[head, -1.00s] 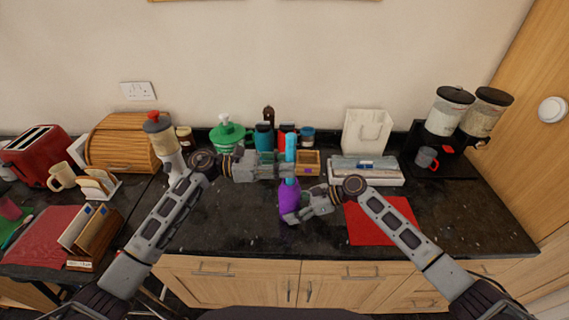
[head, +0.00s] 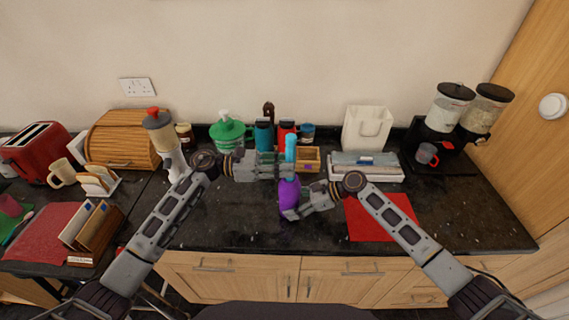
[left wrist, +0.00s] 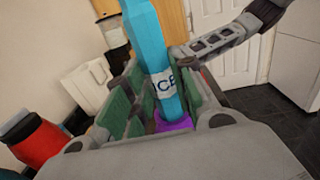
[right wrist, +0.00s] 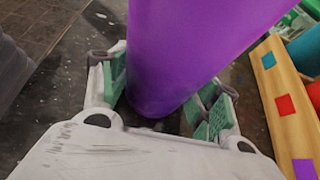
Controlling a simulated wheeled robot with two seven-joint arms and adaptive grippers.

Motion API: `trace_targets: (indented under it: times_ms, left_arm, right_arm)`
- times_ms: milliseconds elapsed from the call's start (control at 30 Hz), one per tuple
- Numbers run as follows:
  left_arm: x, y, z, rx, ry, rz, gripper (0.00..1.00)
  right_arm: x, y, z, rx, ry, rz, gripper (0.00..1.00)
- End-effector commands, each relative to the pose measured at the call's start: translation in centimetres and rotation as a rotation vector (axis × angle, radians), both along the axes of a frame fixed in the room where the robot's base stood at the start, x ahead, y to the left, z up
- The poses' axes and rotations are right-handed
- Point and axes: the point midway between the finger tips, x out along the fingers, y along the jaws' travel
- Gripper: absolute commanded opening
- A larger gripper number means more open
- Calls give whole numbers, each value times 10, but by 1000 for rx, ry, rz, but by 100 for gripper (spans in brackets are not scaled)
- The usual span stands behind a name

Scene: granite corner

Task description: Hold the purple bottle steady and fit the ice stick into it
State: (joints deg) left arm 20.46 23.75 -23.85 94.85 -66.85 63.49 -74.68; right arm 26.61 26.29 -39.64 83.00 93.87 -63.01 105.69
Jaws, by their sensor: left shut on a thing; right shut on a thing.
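The purple bottle (head: 288,197) is held upright by my right gripper (head: 298,206), which is shut on it; the bottle fills the middle of the right wrist view (right wrist: 180,50). The light-blue ice stick (head: 291,147) stands upright above the bottle. My left gripper (head: 284,166) is shut on it. In the left wrist view the stick (left wrist: 160,50), with its ICE label, runs down to the purple bottle mouth (left wrist: 174,124). The stick's lower end is at or inside the mouth; how deep is hidden.
A wooden box with coloured squares (head: 307,158) stands just behind. A green jar (head: 227,132) and several bottles stand along the wall. A red mat (head: 376,228) lies to the right. The dark counter at the front left is clear.

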Motion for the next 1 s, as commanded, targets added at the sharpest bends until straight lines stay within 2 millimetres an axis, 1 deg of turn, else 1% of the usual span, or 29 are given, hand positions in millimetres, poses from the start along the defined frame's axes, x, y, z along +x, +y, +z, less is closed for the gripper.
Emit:
trace_targets:
  times_ms: [1000]
  left_arm:
    - [0,0,-15,-1,1,0,0]
  right_arm:
    - [0,0,0,0,0,0,49]
